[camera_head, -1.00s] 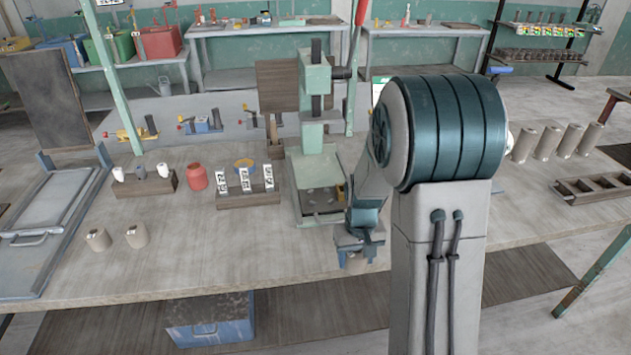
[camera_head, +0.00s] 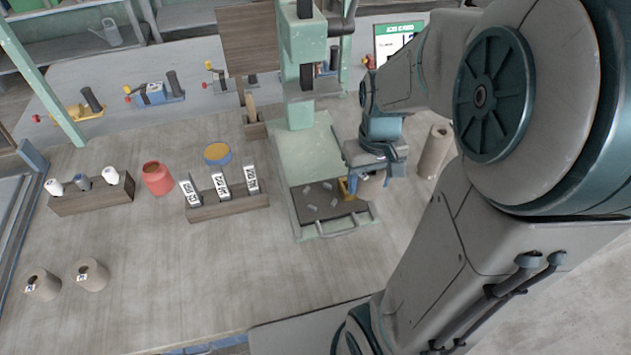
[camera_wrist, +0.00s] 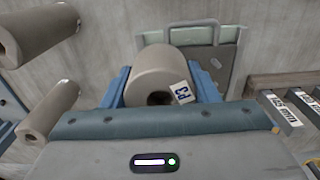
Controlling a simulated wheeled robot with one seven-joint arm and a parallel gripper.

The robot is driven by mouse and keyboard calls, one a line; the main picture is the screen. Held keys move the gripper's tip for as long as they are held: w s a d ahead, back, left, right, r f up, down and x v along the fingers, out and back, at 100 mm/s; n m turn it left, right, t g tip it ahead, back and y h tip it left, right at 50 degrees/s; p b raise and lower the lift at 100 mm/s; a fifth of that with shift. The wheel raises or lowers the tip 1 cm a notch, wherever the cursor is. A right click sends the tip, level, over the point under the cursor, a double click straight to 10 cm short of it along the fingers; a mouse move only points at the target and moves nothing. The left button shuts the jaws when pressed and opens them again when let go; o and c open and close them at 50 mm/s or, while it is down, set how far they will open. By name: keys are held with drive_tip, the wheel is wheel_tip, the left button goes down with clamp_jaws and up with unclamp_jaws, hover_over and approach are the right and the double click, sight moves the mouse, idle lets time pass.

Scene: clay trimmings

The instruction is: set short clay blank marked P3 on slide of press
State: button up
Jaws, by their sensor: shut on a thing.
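My gripper (camera_wrist: 160,88) is shut on a short grey-brown clay blank (camera_wrist: 158,72) with a hole through it and a white tag reading P3. In the head view my gripper (camera_head: 374,172) is just right of the green press (camera_head: 305,140). The blank is mostly hidden there by the gripper. The press slide (camera_head: 322,232) is a flat tray with a handle at its front and small grey bits on its dark bed. Its handled edge also shows behind the blank in the wrist view (camera_wrist: 212,28). I cannot tell how high the blank is.
Taller clay blanks stand right of the press (camera_head: 434,150). Two short blanks (camera_head: 42,284) (camera_head: 92,274) stand at front left. The front middle table is clear.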

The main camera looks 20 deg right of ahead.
drive_tip(key=p, duration=0.1)
hover_over(320, 198)
wheel_tip(320, 198, down, 7)
drive_tip(key=shift+r, duration=0.2)
drive_tip(key=shift+f+p, duration=0.35)
drive_tip(key=shift+f, duration=1.75)
drive_tip(key=shift+f, duration=0.25)
drive_tip(key=o, duration=0.9)
drive_tip(key=shift+r, duration=0.1)
drive_tip(key=shift+c, duration=0.2)
